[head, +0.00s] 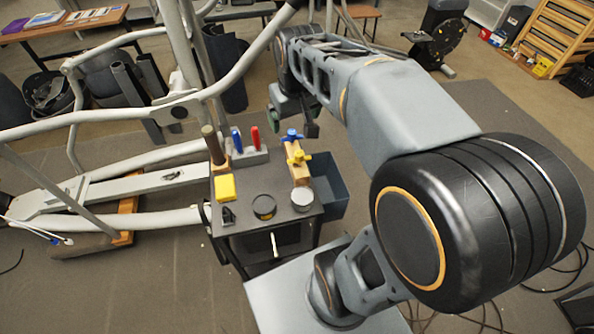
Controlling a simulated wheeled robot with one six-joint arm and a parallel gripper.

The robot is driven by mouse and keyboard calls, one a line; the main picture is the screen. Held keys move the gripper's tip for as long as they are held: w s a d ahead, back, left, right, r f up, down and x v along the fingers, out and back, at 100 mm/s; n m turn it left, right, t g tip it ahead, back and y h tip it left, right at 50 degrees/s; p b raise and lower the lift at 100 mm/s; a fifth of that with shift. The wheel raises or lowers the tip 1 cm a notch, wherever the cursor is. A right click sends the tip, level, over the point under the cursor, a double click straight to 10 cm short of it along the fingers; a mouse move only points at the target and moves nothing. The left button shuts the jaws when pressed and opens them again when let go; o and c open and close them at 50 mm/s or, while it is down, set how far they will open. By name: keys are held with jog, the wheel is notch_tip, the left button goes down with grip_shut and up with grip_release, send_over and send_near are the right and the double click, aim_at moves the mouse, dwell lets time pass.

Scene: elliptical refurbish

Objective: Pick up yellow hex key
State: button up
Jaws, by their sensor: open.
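The yellow hex key (300,157), with a T-shaped handle, sits in a wooden block (297,170) at the right side of a small dark cart (250,220). A blue-handled hex key (292,135) stands behind it in the same block. Their shafts are hidden. My gripper (296,118) is open, above and beyond the block in the picture, partly hidden by my own arm. It appears apart from the yellow hex key, with nothing visible between its fingers.
An elliptical machine (130,187) stands left.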

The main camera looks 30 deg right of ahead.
aim_at(299, 153)
jog(key=shift+o, duration=0.6)
jog(key=w+d+f+g+b, duration=0.2)
jog(key=w+d+f+b, duration=0.2)
jog(key=f, duration=0.6)
jog(key=shift+w+d+b, duration=0.3)
jog(key=shift+w+b, duration=0.4)
jog(key=shift+w, duration=0.45)
jog(key=f, duration=0.7)
jog(key=shift+w+d+f+b, duration=0.25)
jog(key=shift+d+f+b, duration=0.05)
jog(key=shift+f+b, duration=0.1)
jog(key=shift+a+f, duration=0.2)
jog(key=shift+f, duration=3.05)
jog(key=c, duration=0.9)
jog(key=shift+o, duration=0.2)
notch_tip(299, 153, up, 10)
jog(key=shift+r, duration=0.1)
